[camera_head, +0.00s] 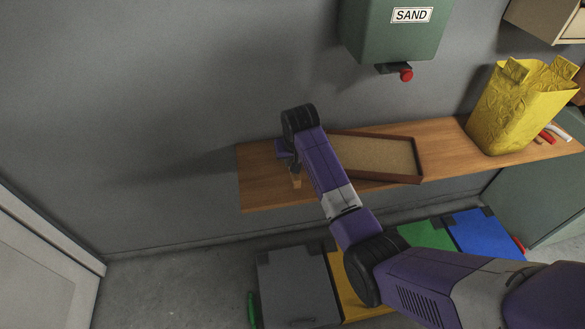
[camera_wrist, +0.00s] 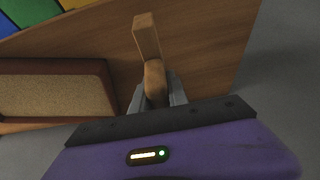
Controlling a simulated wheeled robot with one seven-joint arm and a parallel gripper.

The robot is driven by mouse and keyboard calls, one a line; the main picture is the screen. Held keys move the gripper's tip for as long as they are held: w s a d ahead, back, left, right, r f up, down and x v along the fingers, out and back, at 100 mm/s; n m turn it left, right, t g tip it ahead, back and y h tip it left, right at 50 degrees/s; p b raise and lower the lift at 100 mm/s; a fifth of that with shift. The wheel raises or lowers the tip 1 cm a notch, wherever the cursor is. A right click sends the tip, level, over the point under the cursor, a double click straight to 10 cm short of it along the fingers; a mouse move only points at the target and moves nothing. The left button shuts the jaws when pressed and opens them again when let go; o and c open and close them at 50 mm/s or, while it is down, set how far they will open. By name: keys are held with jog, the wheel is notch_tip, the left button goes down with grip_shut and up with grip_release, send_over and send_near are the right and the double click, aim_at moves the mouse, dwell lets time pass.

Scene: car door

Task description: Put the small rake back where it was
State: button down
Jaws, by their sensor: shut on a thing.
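The small rake (camera_wrist: 147,38) is a pale wooden piece with a squared bar at its far end and a rounded handle. My gripper (camera_wrist: 156,95) is shut on its handle. In the head view, the rake's wooden end (camera_head: 296,181) shows just below the gripper (camera_head: 292,163), over the left end of the wooden shelf. My arm hides part of both there. I cannot tell whether the rake touches the shelf. A shallow brown-rimmed tray of sand (camera_head: 396,179) lies on the shelf to the right of the rake; it also shows at the left of the wrist view (camera_wrist: 62,66).
The wooden shelf (camera_head: 255,192) has bare room at its left end. A green sand dispenser (camera_head: 395,38) with a red knob hangs above the tray. A crumpled yellow bag (camera_head: 510,115) stands at the shelf's right. Grey, yellow, green and blue lids (camera_head: 295,285) lie below.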

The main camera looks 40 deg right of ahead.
jog(key=shift+f, duration=2.05)
jog(key=shift+f, duration=0.1)
jog(key=c, duration=1.3)
grip_release()
jog(key=v, duration=1.2)
